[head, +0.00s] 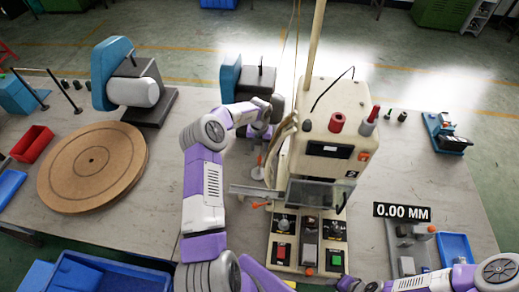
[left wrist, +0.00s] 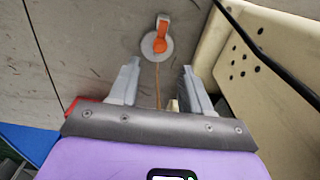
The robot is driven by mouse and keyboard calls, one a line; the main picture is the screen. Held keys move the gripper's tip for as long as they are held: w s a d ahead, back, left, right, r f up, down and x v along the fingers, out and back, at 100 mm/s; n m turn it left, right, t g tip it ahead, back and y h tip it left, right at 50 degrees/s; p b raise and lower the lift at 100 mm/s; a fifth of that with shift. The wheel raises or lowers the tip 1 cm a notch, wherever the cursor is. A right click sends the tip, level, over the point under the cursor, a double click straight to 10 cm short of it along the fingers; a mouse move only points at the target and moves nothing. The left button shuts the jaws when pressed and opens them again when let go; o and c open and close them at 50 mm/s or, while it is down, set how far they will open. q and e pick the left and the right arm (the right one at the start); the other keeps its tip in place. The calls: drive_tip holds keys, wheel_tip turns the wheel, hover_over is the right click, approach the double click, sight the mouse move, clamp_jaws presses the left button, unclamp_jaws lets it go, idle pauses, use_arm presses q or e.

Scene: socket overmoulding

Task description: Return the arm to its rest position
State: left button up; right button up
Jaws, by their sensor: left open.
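My left arm (head: 203,185) reaches up from the bottom edge in the head view and bends right, behind the left side of the cream machine (head: 325,128). Its gripper is partly hidden there. In the left wrist view my left gripper (left wrist: 159,72) is open, with its two grey fingers apart and nothing held between them. Beyond the fingertips a white disc with an orange clip (left wrist: 160,40) lies on the grey table, apart from the fingers.
The machine's cream side (left wrist: 260,50) and a black cable stand close to the right of my left gripper. A round wooden turntable (head: 92,165), a red bin (head: 32,144) and a blue tray (head: 110,278) are at the left. A grey fixture (head: 408,240) and blue tray (head: 455,248) are at the right.

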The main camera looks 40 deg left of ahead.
sight(259, 158)
use_arm(q)
drive_tip(key=shift+f, duration=0.1)
wheel_tip(259, 158, down, 7)
drive_tip(key=shift+f, duration=0.3)
drive_tip(key=shift+s+a+m, duration=0.1)
drive_tip(key=shift+m, duration=0.5)
drive_tip(key=shift+r, duration=0.1)
